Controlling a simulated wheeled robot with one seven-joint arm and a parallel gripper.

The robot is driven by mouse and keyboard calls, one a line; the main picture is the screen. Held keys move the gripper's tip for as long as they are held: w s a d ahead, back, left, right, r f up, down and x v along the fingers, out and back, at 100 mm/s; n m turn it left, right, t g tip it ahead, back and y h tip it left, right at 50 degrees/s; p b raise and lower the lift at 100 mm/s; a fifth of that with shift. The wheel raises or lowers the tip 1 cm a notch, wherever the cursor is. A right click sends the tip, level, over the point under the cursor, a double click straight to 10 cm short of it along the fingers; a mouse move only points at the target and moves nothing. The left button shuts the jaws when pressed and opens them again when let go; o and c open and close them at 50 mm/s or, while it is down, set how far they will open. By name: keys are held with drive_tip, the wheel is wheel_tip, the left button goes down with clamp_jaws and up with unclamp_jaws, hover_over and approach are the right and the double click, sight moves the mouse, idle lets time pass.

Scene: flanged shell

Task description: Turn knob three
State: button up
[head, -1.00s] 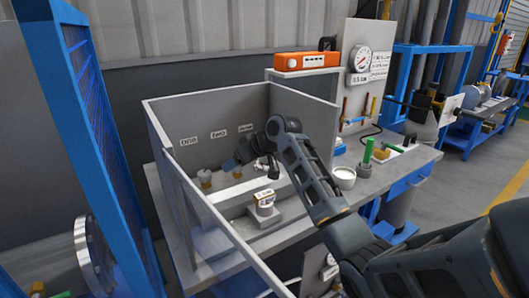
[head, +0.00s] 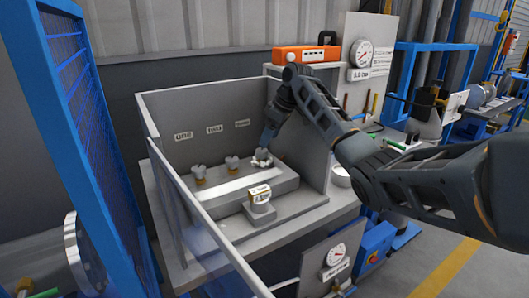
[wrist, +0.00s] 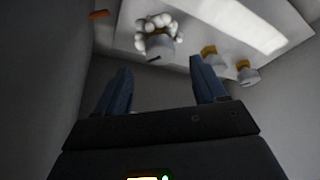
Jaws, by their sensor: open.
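Three knobs stand in a row on a grey raised block inside an open-topped grey enclosure, below wall labels that appear to read one, two and three. Knob three (head: 262,158) is the right-hand one, with white rounded lumps around it; it also shows in the wrist view (wrist: 159,46). Knob two (head: 232,163) is in the middle and knob one (head: 199,174) at left. My gripper (head: 267,141) points down just above knob three, partly hiding it from the head. In the wrist view its fingers (wrist: 160,70) are apart and empty, with knob three beyond the tips.
The enclosure's right wall (head: 315,130) stands close beside my gripper. A small labelled pedestal (head: 260,205) stands in front of the block. A low front wall (head: 205,225) closes the near left side. An orange case (head: 306,55) sits behind on the right.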

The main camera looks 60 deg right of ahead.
sight(263, 150)
drive_tip(key=shift+b+x, duration=2.15)
drive_tip(key=shift+x, duration=0.65)
drive_tip(key=c, duration=1.1)
drive_tip(key=shift+o, duration=0.2)
drive_tip(key=shift+r, duration=0.1)
